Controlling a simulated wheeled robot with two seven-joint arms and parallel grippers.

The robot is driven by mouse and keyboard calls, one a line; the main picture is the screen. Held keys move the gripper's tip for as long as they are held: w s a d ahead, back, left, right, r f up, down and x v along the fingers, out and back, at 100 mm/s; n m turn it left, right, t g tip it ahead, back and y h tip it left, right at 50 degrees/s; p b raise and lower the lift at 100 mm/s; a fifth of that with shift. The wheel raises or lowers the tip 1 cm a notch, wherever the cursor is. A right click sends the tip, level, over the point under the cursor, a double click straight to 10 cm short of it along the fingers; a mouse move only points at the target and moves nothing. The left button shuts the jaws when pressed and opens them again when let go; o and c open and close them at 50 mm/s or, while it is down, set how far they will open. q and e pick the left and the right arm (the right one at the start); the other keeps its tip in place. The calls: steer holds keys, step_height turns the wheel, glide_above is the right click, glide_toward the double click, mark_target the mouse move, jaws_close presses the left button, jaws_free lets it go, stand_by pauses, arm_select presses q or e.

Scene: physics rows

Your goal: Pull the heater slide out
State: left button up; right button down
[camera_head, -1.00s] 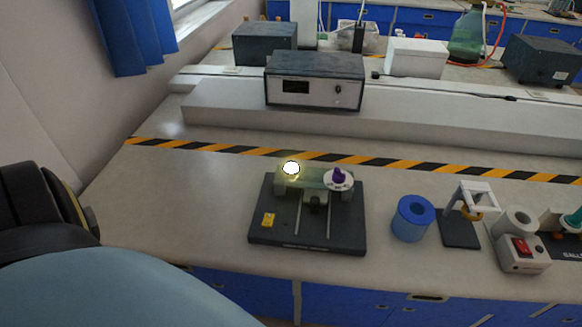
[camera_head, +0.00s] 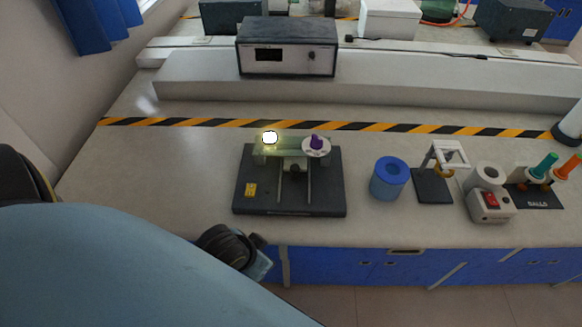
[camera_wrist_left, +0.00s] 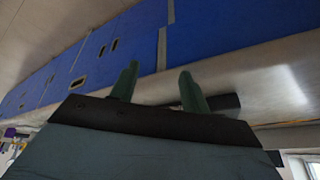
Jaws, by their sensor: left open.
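The slide apparatus is a dark base plate (camera_head: 262,200) with two rails, lying on the bench. Across its rear part sits a pale crosspiece with a glowing white lamp (camera_head: 270,138) at its left and a white disc with a purple knob (camera_head: 316,143) at its right. I cannot tell which part is the heater. My left arm comes in at the lower left in the head view, below and left of the plate, apart from it. My left gripper (camera_wrist_left: 157,88) shows two green fingers, apart and empty, in the left wrist view. My right gripper is not in view.
A blue cylinder (camera_head: 389,179), a small white stand (camera_head: 437,181) and a box with a red switch (camera_head: 491,206) stand right of the plate. A grey instrument (camera_head: 287,47) is behind a striped tape line. The bench left of the plate is clear.

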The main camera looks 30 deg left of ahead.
mark_target(293, 169)
arm_select(q)
steer(key=w+a+r+t, duration=0.2)
steer(key=w+r, duration=0.1)
steer(key=w+a+r+t+h, duration=0.1)
steer(key=w+a+r+t, duration=0.2)
steer(key=w+a+r+t+h, duration=0.1)
steer(key=w+a+r+t, duration=0.1)
steer(key=w+a+r, duration=0.1)
steer(key=shift+w+a+m+t, duration=0.2)
steer(key=shift+m+t, duration=0.1)
steer(key=shift+t, duration=0.1)
steer(key=shift+w+a+r+h, duration=0.2)
steer(key=shift+w+r+h, duration=0.15)
steer(key=shift+r+h, duration=0.15)
steer(key=shift+w+t, duration=0.2)
steer(key=shift+t, duration=0.1)
steer(key=b+x, duration=0.1)
steer(key=x, duration=1.2)
steer(key=shift+d+f+b, duration=0.1)
steer(key=shift+b, duration=0.3)
steer(key=shift+c, duration=0.2)
steer(key=shift+s, duration=0.1)
jaws_close()
